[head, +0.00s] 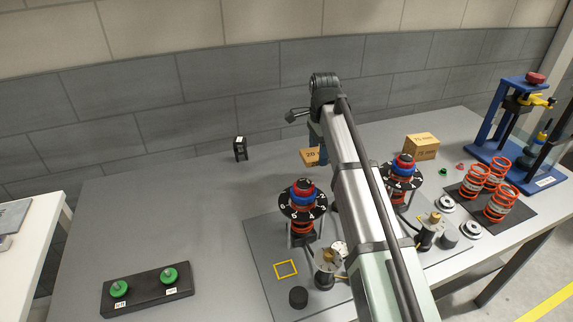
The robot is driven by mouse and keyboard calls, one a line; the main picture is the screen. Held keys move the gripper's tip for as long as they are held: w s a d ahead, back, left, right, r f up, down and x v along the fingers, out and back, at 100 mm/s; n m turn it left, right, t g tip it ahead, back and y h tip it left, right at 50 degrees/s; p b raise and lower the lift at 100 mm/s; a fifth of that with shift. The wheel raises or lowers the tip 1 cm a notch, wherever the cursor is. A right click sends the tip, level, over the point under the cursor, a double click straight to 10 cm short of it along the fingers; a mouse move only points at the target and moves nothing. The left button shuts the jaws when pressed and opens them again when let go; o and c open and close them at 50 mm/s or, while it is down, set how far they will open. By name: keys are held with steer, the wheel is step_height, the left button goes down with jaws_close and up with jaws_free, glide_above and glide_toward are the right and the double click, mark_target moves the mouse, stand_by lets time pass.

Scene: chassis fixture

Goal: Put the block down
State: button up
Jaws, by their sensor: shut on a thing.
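A tan block marked "20" (309,156) shows at the left edge of my arm, towards the back of the grey table (200,215). Its right part is hidden behind the arm. My gripper (316,142) is mostly hidden behind my arm, just above this block, and is shut on it. I cannot tell whether the block touches the table. A larger tan block marked "75 mm" (422,147) stands at the back right, apart from the gripper.
A small black object (240,149) stands at the back left. Two spring fixtures with black dials (303,205) (402,174) flank my arm. A yellow square outline (286,269) lies empty on the mat. A black holder (147,290) with green knobs is front left. The left middle is clear.

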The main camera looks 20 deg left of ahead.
steer(key=shift+r, duration=0.35)
steer(key=shift+s+a, duration=0.1)
steer(key=shift+a, duration=0.05)
steer(key=s+a+n, duration=0.4)
steer(key=s+a, duration=1.3)
steer(key=a, duration=0.3)
steer(key=m, duration=0.3)
glide_above(142, 214)
steer(key=shift+f, duration=4.9)
steer(key=shift+f, duration=0.15)
